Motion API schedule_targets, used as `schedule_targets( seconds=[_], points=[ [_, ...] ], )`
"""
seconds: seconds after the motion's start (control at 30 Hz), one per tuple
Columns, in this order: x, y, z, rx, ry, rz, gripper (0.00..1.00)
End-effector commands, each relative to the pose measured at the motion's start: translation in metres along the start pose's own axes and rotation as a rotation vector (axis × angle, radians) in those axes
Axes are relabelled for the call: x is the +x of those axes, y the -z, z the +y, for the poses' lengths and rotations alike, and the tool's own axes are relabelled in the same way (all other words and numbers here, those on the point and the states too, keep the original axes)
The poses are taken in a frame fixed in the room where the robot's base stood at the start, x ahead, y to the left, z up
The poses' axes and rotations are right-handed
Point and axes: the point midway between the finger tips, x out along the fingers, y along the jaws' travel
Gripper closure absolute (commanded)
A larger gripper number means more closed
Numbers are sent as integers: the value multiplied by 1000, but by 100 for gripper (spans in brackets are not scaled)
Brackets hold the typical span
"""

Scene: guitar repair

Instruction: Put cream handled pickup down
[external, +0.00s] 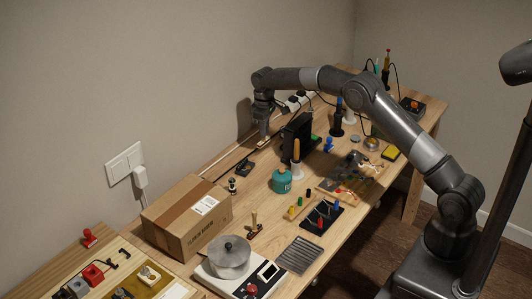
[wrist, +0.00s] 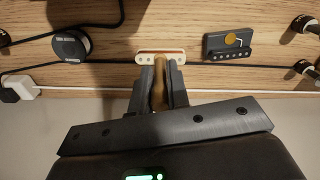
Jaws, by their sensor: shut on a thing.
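The cream handled pickup (wrist: 147,57) is a small cream bar with a reddish strip and a tan wooden handle (wrist: 160,88). In the wrist view my gripper (wrist: 160,80) is shut on the handle, with a dark finger on either side. The pickup is just beyond the fingertips, over the wooden bench; I cannot tell whether it touches the wood. In the external view my gripper (external: 264,132) points down near the back edge of the bench, by the wall.
The wooden bench (external: 255,200) is crowded. In the wrist view a round black thing (wrist: 70,46) is left of the pickup and a black part with a gold knob (wrist: 229,46) is right. Dark cables cross the wood. A black upright rack (external: 297,138) stands right of my gripper.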

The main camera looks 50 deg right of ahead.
Motion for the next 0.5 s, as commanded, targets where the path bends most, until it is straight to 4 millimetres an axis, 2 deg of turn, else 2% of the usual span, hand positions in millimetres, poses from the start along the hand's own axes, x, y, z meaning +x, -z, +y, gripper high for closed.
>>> schedule_targets(
  seconds=[0.3,0.5],
  points=[
    [45,0,0,0,0,-1,100],
    [47,0,0,0,0,1,100]
  ],
)
